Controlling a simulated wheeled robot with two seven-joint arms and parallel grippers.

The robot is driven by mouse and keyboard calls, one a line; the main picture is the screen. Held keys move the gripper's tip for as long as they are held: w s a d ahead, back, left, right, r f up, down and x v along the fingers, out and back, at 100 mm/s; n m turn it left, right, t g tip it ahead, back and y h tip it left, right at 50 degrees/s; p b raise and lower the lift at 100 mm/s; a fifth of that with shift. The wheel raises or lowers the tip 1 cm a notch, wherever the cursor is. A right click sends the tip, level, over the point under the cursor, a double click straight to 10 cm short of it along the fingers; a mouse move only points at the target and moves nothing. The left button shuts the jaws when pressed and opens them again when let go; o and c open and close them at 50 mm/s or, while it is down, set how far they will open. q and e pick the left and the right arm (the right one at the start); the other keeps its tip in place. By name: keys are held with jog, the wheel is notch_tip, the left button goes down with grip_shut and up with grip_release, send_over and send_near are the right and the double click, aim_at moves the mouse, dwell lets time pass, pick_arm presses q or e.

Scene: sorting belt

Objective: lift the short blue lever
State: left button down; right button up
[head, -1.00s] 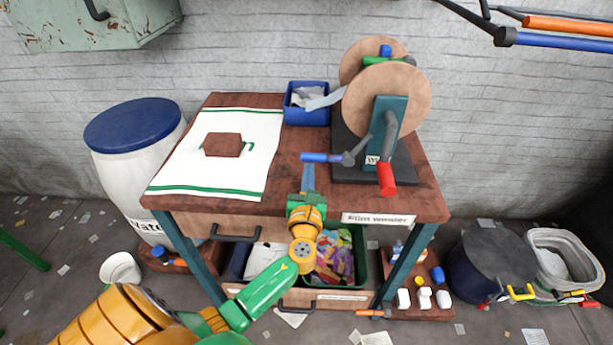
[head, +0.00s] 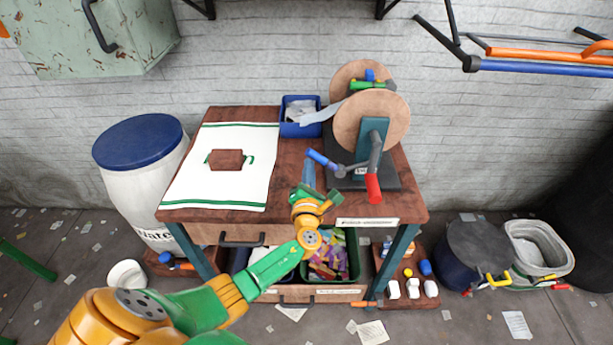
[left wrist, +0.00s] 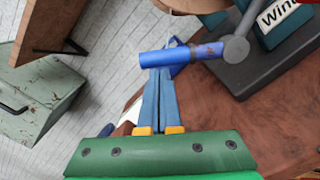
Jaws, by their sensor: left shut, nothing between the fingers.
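The short blue lever (head: 321,158) is on the front left of the film winder (head: 371,145). Its blue handle slants up to the left from a grey joint. In the left wrist view the lever (left wrist: 180,56) crosses in front of my fingers. My left gripper (head: 307,172) is shut and empty, with its blue fingers pointing up beneath the handle. In the left wrist view the gripper (left wrist: 158,82) has its tips at the handle's left part. The tips are partly hidden by the handle, so contact is hard to judge. My right gripper is out of view.
The winder's red-handled crank (head: 373,188) hangs just right of the lever. A blue bin (head: 289,127) and a white cloth (head: 205,190) with a brown block (head: 226,160) lie left on the table (head: 290,185). A green cabinet (head: 60,60) hangs upper left.

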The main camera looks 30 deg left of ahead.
aim_at(317, 160)
pick_arm(q)
jog(key=shift+w+d+r+m+p, duration=0.3)
jog(key=shift+d+r+p, duration=0.15)
jog(key=shift+r+p, duration=0.2)
jog(key=shift+w+d+r+m+p, duration=0.3)
jog(key=shift+d+r+p, duration=0.15)
jog(key=shift+r, duration=0.2)
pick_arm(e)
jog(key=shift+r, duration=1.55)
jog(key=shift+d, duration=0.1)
